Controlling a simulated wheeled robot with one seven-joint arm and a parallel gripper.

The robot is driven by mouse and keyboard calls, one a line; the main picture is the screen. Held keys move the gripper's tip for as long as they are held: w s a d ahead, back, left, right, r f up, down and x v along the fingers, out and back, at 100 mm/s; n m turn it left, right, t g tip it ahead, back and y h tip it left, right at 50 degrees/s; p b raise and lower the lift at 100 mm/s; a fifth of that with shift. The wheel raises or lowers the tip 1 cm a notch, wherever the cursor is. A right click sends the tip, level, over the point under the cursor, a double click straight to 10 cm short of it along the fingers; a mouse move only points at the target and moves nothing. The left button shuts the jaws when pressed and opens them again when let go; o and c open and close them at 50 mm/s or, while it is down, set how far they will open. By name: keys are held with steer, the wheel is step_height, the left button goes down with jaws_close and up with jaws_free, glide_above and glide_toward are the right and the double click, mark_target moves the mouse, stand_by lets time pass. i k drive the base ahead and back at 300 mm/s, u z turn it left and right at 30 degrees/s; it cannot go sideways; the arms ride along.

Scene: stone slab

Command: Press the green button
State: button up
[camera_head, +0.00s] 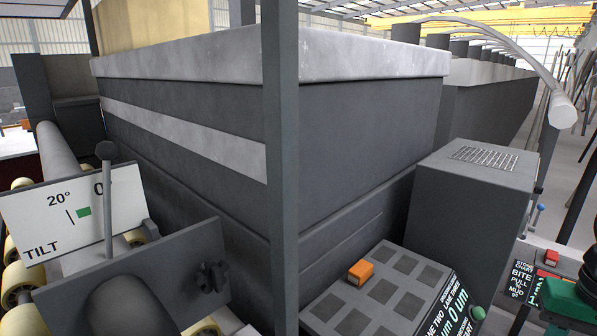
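A small round green button (477,313) sits on the lower right part of a sloped console, beside white and green lettering. A larger dark green rounded piece (560,297) shows at the right edge, partly cut off by the frame; I cannot tell whether it is a button. My gripper is not recognisable in this view. A dark rounded shape (127,308) at the bottom left is cut off, and I cannot tell what it is.
The console (340,311) has dark square pads and an orange block (361,271). A grey box (468,200) stands behind it. A dark upright post (281,160) crosses the view. A tilt panel (75,210) with a lever (106,190) stands left. A large dark slab-topped block (350,130) fills the middle.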

mark_target(479, 312)
steer(key=u, duration=0.2)
steer(key=k, duration=0.1)
steer(key=u, duration=3.35)
steer(key=k, duration=2.45)
steer(key=z, duration=1.75)
